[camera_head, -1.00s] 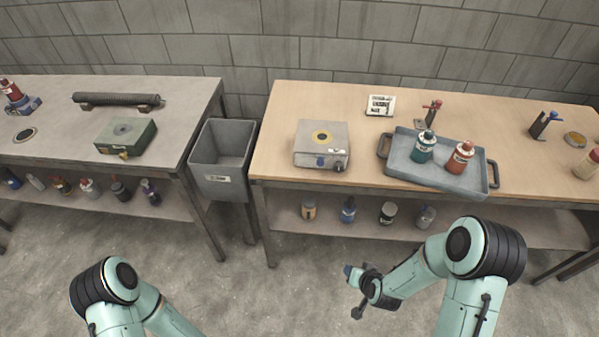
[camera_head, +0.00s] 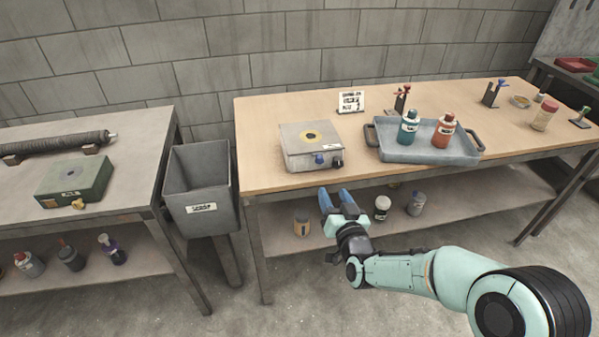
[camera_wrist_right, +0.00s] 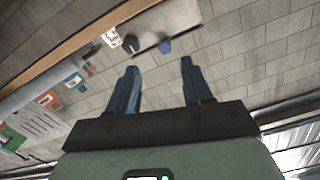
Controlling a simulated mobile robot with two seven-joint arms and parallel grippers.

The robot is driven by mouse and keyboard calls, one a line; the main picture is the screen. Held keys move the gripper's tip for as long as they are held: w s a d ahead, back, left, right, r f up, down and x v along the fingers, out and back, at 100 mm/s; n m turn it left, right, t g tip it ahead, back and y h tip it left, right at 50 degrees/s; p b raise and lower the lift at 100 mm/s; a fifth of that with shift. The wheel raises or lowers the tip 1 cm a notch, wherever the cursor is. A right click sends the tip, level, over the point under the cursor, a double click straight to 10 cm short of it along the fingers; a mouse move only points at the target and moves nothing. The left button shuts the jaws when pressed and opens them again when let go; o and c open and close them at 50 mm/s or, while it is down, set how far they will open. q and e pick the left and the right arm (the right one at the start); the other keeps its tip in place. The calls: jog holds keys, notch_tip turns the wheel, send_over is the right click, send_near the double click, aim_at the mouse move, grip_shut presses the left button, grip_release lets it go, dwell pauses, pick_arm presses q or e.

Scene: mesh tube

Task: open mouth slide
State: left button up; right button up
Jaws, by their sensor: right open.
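A beige box (camera_head: 306,155) with a yellow-ringed dark disc (camera_head: 312,136) on top stands on the wooden table. A blue knob (camera_head: 319,160) and a dark knob (camera_head: 337,163) sit on its front. The frames do not show clearly which part is the mouth slide. My right gripper (camera_head: 334,194) is open and empty, in front of the table edge and below the box, fingers pointing toward the table. In the right wrist view the box (camera_wrist_right: 180,18) shows beyond my open fingers (camera_wrist_right: 158,76), with its blue knob (camera_wrist_right: 165,46). My left gripper is not in view.
A tray (camera_head: 470,153) holds a teal bottle (camera_head: 409,128) and a red bottle (camera_head: 443,131) right of the box. A grey bin (camera_head: 203,205) stands between the tables. A green box (camera_head: 75,182) and a dark mesh tube (camera_head: 55,143) lie on the left table.

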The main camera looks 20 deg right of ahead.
aim_at(320, 162)
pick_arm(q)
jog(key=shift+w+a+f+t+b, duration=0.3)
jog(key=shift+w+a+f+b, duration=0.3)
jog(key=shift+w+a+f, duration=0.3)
pick_arm(e)
jog(key=shift+t, duration=0.3)
jog(key=x, duration=0.9)
jog(key=r+x, duration=0.1)
jog(key=x, duration=0.3)
jog(key=shift+w, duration=0.2)
grip_shut()
